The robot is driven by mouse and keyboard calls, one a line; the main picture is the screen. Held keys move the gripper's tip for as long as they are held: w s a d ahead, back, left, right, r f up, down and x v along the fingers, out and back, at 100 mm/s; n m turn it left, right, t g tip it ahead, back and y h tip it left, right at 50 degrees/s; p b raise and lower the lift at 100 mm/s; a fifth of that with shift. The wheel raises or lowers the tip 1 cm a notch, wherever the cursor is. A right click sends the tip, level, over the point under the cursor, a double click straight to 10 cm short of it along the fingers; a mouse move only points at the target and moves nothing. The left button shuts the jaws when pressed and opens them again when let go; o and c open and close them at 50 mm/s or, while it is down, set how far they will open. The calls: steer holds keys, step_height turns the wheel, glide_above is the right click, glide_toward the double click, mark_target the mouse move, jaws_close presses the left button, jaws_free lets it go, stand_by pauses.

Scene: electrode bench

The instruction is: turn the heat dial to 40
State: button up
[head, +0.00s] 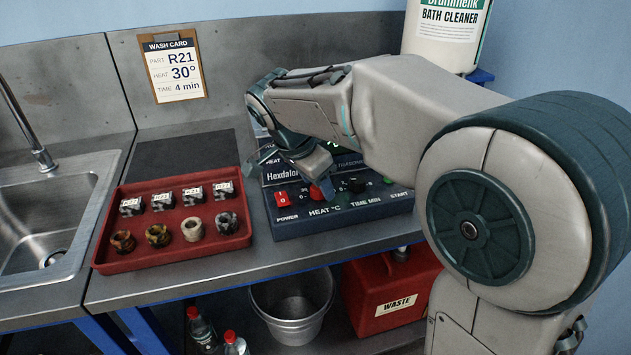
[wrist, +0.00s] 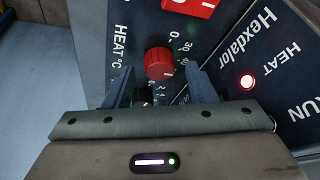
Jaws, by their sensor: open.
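The red heat dial (wrist: 160,63) sits on the dark blue front panel of the Hexdalor unit (head: 345,215), above the HEAT °C label. In the head view the dial (head: 316,194) is partly covered by my gripper. My gripper (wrist: 159,76) is open, with one finger on each side of the dial's near edge in the wrist view. I cannot tell whether the fingers touch it.
A red power switch (head: 282,199) is left of the dial; a black time knob (head: 356,184) and green start button (head: 388,180) are right. A red indicator (wrist: 247,82) glows. A red parts tray (head: 172,257) stands left. The wash card (head: 173,65) reads R21, 30°, 4 min.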

steer(key=p+v, duration=0.1)
steer(key=v, duration=1.2)
steer(key=shift+r+p, duration=0.15)
steer(key=shift+p, duration=0.15)
steer(key=shift+s+a, duration=0.1)
steer(key=shift+a, duration=0.05)
steer(key=s+d+f+n+y+p, duration=0.1)
steer(key=s+d+f+n+p, duration=0.3)
steer(key=s+d, duration=0.3)
steer(key=s+d+f+n+y+p, duration=0.2)
steer(key=s+d+f+n+p, duration=0.2)
steer(key=s+d, duration=0.4)
steer(key=d+f+n, duration=0.1)
steer(key=d+n, duration=0.1)
steer(key=d, duration=0.1)
steer(key=shift+s+d, duration=0.1)
steer(key=shift+s, duration=0.05)
